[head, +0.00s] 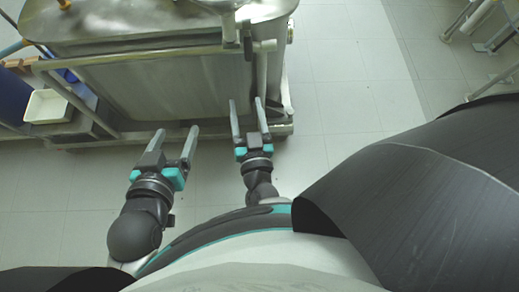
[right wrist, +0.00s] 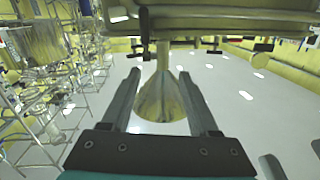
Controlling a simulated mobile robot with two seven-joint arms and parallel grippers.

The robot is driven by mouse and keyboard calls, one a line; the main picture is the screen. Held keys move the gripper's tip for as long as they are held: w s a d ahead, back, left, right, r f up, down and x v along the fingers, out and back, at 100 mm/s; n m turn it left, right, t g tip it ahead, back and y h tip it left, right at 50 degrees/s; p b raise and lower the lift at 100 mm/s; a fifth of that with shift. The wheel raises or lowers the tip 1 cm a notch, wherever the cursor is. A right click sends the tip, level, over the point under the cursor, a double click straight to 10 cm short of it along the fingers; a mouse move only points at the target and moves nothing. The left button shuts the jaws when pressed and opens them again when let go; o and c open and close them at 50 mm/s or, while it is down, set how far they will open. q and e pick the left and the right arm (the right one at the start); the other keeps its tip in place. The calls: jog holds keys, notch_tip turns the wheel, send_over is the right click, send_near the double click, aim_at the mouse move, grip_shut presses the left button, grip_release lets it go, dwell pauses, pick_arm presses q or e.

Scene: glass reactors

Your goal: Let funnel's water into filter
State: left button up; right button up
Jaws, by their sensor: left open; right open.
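A large steel vessel with a flat front (head: 165,85) fills the upper left of the head view; I cannot tell whether it is the filter. A pale vertical pipe or handle (head: 262,70) stands at its right end. My left gripper (head: 176,131) is open and empty in front of the vessel's lower edge. My right gripper (head: 246,101) is open, with its fingers close below the pipe. In the right wrist view a metallic cone (right wrist: 160,103) shows between the open fingers (right wrist: 160,73), under a narrow stem; it may be the funnel. No water is visible.
A white tray (head: 47,106) and a blue container (head: 12,97) are at the left of the head view. Metal frame legs (head: 490,40) stand at upper right. The tiled floor (head: 345,75) right of the vessel is clear. Racks of glassware (right wrist: 45,90) line the wrist view's left.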

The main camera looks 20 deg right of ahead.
pick_arm(q)
jog(key=shift+r, duration=0.1)
pick_arm(e)
jog(key=s+f+n+g+y, duration=0.2)
jog(key=s+f+g, duration=0.1)
jog(key=f, duration=0.7)
jog(key=s+f+n+g+y, duration=0.3)
jog(key=s+f, duration=0.3)
jog(key=f, duration=0.5)
jog(key=shift+s+f+n+g+y, duration=0.3)
jog(key=shift+g, duration=0.4)
